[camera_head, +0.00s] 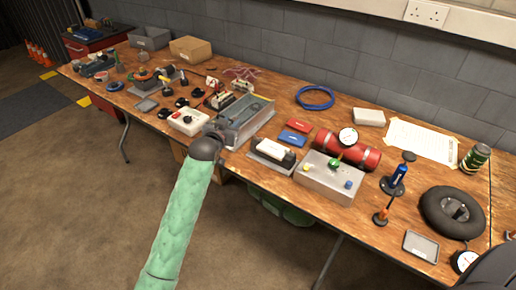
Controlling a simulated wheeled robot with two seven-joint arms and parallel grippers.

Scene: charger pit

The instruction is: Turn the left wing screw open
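My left arm reaches up from the bottom in a green sleeve. Its dark wrist and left gripper (214,132) are at the front left edge of a grey metal box (247,122) on the workbench. The fingers are small and dark, and I cannot tell whether they are open or shut or touch anything. I cannot make out a wing screw; it may be hidden by the gripper or too small. My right gripper is not in view.
The wooden workbench (330,210) is crowded. A white box with a red button (188,121) stands left of the gripper. A grey box with knobs (328,180), a red cylinder (362,155) and a black tyre (437,222) are to the right. Open floor lies in front.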

